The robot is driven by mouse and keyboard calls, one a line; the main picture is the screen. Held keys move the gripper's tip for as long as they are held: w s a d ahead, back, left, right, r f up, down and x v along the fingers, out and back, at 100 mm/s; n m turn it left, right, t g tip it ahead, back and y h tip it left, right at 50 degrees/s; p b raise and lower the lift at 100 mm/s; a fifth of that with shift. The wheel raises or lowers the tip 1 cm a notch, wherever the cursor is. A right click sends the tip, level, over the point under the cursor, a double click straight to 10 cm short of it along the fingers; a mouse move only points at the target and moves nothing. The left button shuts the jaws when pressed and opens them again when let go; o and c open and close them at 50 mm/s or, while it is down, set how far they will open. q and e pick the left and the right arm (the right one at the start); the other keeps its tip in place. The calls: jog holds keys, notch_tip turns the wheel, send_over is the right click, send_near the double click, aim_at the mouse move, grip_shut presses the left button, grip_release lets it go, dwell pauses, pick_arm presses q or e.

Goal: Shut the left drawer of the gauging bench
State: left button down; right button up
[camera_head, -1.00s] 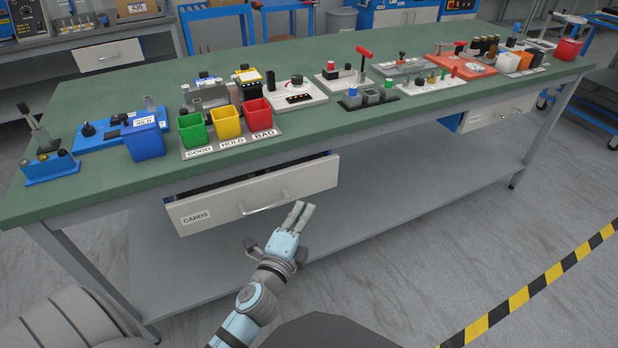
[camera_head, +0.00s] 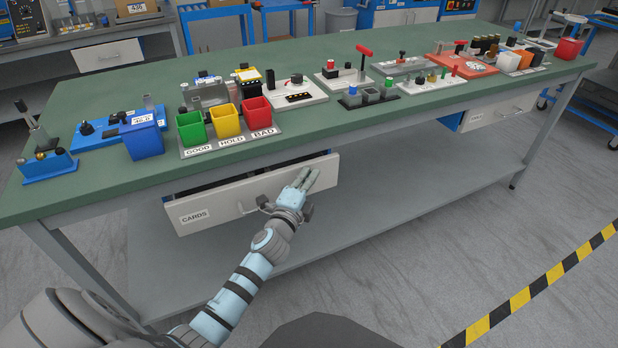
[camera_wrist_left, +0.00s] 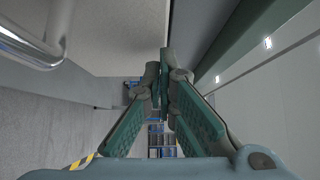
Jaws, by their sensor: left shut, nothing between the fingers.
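The left drawer (camera_head: 222,206) of the gauging bench, labelled CARDS, stands pulled out below the green top, with a dark gap behind its pale front. Its bar handle (camera_head: 247,207) is partly hidden by my left wrist; a shiny bar at the upper left of the left wrist view (camera_wrist_left: 30,55) looks like this handle. My left gripper (camera_head: 309,173) is shut and empty, its fingers overlapping the right part of the drawer front in the head view. I cannot tell whether they touch it. The closed fingertips also show in the left wrist view (camera_wrist_left: 161,72). My right gripper is out of view.
The bench top (camera_head: 330,130) carries green, yellow and red bins (camera_head: 227,122), a blue bin (camera_head: 143,140) and several fixtures. A lower shelf (camera_head: 380,205) runs under the bench. Another drawer (camera_head: 495,112) sits at the right. The floor in front is clear around the striped tape (camera_head: 540,285).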

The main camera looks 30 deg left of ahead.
pick_arm(q)
jog(key=shift+w+a, duration=0.8)
jog(key=shift+a, duration=0.35)
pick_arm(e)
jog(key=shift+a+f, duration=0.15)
pick_arm(q)
jog(key=s+d, duration=0.5)
jog(key=s, duration=0.7)
jog(key=shift+s+p, duration=0.15)
jog(key=shift+p, duration=0.25)
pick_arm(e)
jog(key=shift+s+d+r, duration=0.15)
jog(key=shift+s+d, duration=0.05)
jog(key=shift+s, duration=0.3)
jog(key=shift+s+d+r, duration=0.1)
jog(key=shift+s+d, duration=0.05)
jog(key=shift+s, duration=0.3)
